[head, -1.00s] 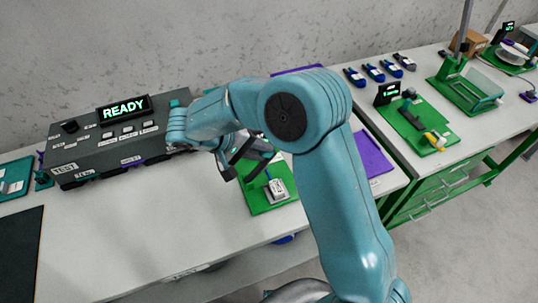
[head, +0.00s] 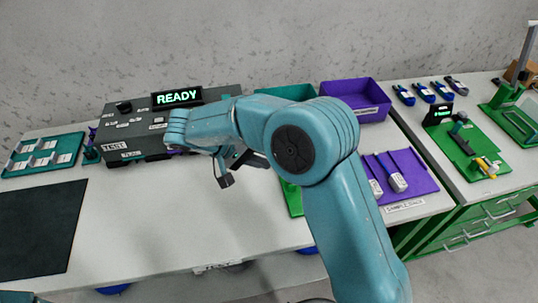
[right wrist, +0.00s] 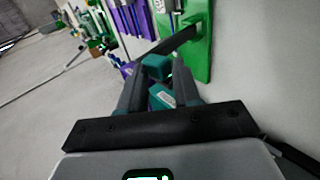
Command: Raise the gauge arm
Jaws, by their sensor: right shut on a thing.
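A green board (head: 493,180) on the right bench carries a small lit display (head: 438,115), a dark arm (head: 458,142) and a yellow part (head: 486,166). It looks like the gauge, though its arm is too small to judge. My right gripper (head: 230,172) is over the main bench, well left of that board. In the right wrist view, my right gripper (right wrist: 158,78) is shut on a teal thing (right wrist: 165,98) with a white label. A dark bar (right wrist: 170,43) and a green board (right wrist: 198,40) lie just beyond it. My left gripper is not in view.
A dark test box (head: 135,130) with a READY display (head: 178,97) stands at the back. Also on the bench are a teal tray (head: 42,155), a black mat (head: 38,225), a purple bin (head: 355,98) and a purple tray (head: 410,175).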

